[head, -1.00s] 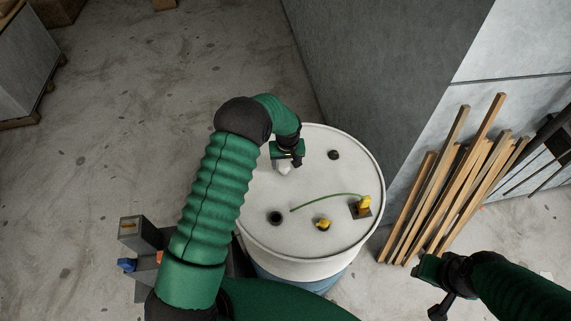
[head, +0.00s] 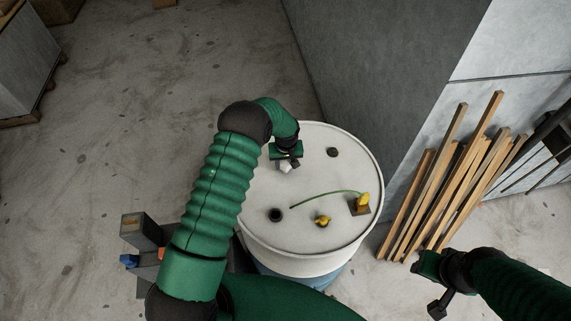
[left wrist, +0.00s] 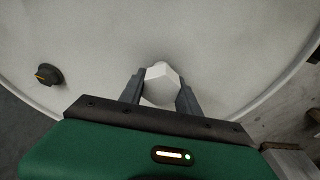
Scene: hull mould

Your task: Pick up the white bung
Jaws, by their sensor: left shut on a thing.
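The white bung (left wrist: 160,82) shows between the two grey fingers of my left gripper (left wrist: 160,92) in the left wrist view. The gripper is shut on it, with a finger against each side. In the head view the bung (head: 286,167) is a small white shape just below the left gripper (head: 288,162), over the upper left part of the white drum lid (head: 300,185). I cannot tell whether the bung touches the lid. My right gripper (head: 428,285) is at the lower right, away from the drum; its fingers are unclear.
The lid bears a black plug (head: 333,152), a dark round hole (head: 275,215), a yellow-topped fitting (head: 322,220) and a yellow item (head: 362,201) on a dark block, with a thin green strand. Wooden planks (head: 450,190) lean against the grey wall right of the drum.

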